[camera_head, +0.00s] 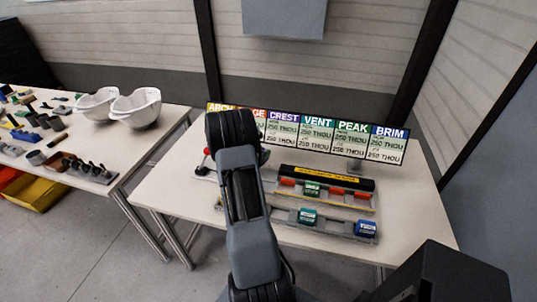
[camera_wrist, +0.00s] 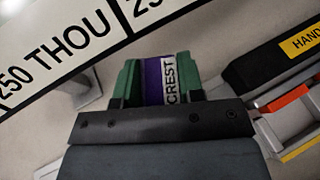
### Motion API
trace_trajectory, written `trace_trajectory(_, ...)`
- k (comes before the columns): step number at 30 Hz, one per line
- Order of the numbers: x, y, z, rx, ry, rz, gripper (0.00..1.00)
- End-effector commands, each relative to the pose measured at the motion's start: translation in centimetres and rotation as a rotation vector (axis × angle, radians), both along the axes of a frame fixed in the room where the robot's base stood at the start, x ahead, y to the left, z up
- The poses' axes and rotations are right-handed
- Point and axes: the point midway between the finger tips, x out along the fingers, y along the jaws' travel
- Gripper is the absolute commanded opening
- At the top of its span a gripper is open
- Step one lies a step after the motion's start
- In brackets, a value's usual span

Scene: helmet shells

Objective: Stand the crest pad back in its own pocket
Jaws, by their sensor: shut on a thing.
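The crest pad (camera_wrist: 153,80) is purple with a white label reading CREST. It sits between the green fingertips of my gripper (camera_wrist: 162,75), which is shut on it, in the wrist view. In the head view my own arm hides the gripper and the pad. A two-row rack (camera_head: 323,197) stands on the table, right of my arm. Its back row has a black bar (camera_head: 327,177) with a yellow label; this bar also shows at the right of the wrist view (camera_wrist: 273,57). I cannot make out the crest pocket.
A sign board (camera_head: 335,140) with coloured headings stands behind the rack. A green pad (camera_head: 312,188), a teal pad (camera_head: 307,217) and a blue pad (camera_head: 366,229) sit in the rack. White helmet shells (camera_head: 136,109) lie on another table at left. The table's front right is bare.

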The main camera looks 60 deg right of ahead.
Motion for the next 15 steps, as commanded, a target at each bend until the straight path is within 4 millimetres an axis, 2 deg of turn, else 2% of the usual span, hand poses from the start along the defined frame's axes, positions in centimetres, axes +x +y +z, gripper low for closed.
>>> trace_trajectory(10, -0.1, -2.6, -1.4, 0.000, -0.001, 0.002, 0.09)
trace_trajectory(15, -0.3, -4.2, -2.7, 0.000, 0.000, 0.002, 0.09)
